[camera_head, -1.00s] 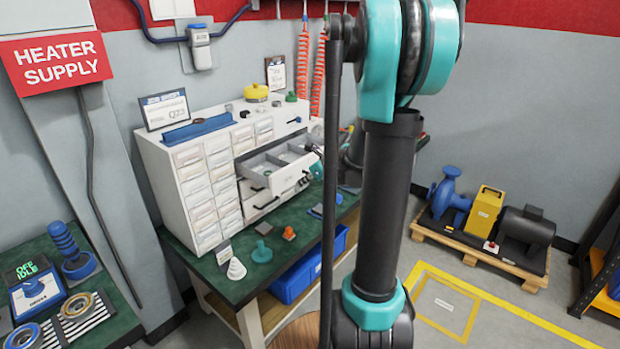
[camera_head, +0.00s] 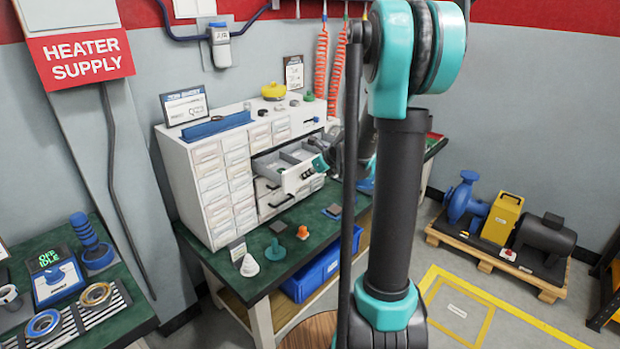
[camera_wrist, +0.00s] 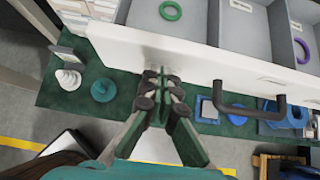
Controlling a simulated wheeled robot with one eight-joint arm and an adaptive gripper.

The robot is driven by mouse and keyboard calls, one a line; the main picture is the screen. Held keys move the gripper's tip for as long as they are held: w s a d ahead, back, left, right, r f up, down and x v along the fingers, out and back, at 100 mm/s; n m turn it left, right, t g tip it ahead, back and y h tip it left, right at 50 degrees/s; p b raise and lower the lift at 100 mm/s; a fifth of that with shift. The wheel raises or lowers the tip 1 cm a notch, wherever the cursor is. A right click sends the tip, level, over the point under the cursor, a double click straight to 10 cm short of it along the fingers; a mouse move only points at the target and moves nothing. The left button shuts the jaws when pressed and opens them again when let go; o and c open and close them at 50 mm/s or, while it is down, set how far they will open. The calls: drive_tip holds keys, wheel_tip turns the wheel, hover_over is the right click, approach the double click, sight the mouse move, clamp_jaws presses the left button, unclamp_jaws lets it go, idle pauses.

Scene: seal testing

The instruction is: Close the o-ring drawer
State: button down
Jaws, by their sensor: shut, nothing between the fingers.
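The o-ring drawer (camera_head: 297,178) stands pulled out of the white cabinet (camera_head: 212,232) on the green bench. In the wrist view its white front (camera_wrist: 205,62) crosses the picture, with grey compartments behind it. A green o-ring (camera_wrist: 171,11) and a purple o-ring (camera_wrist: 303,50) lie in separate compartments. The drawer's dark handle (camera_wrist: 251,99) is right of my gripper (camera_wrist: 162,76). My gripper is shut and empty, its tips at the drawer front; I cannot tell if they touch. In the head view my gripper (camera_head: 321,164) is partly hidden by my arm.
A white cone (camera_wrist: 68,79), a teal fitting (camera_wrist: 103,90) and an orange fitting (camera_head: 303,232) stand on the bench (camera_head: 262,280) before the cabinet. A blue bin (camera_head: 312,275) sits below. A pump on a pallet (camera_head: 490,255) stands on the floor at right.

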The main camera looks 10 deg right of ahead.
approach(269, 165)
drive_tip(key=f, duration=0.1)
drive_tip(key=w+a+f, duration=0.1)
drive_tip(key=f, duration=0.1)
drive_tip(key=shift+w+a+f, duration=0.1)
drive_tip(key=shift+w, duration=0.1)
drive_tip(key=shift+w+a, duration=0.4)
drive_tip(key=shift+w, duration=0.2)
drive_tip(key=shift+w, duration=0.1)
drive_tip(key=shift+s+d, duration=0.2)
drive_tip(key=shift+s, duration=0.05)
drive_tip(key=s+d, duration=0.1)
drive_tip(key=s, duration=0.1)
drive_tip(key=s+d+r, duration=0.1)
drive_tip(key=s, duration=0.1)
drive_tip(key=shift+d, duration=0.3)
drive_tip(key=v, duration=0.8)
drive_tip(key=s+d+f+n+g+h, duration=0.1)
drive_tip(key=s+f+n, duration=0.3)
drive_tip(key=s+n, duration=0.5)
drive_tip(key=s+d+f+n+g+h, duration=0.1)
drive_tip(key=s+f+n, duration=0.4)
drive_tip(key=s+n, duration=0.5)
drive_tip(key=s+d+f+n+g+h, duration=0.1)
drive_tip(key=s+d+f+n+h, duration=0.2)
drive_tip(key=s+n, duration=0.6)
drive_tip(key=s+f, duration=0.2)
drive_tip(key=s, duration=0.8)
drive_tip(key=shift+d+n, duration=0.15)
drive_tip(key=shift+n, duration=0.15)
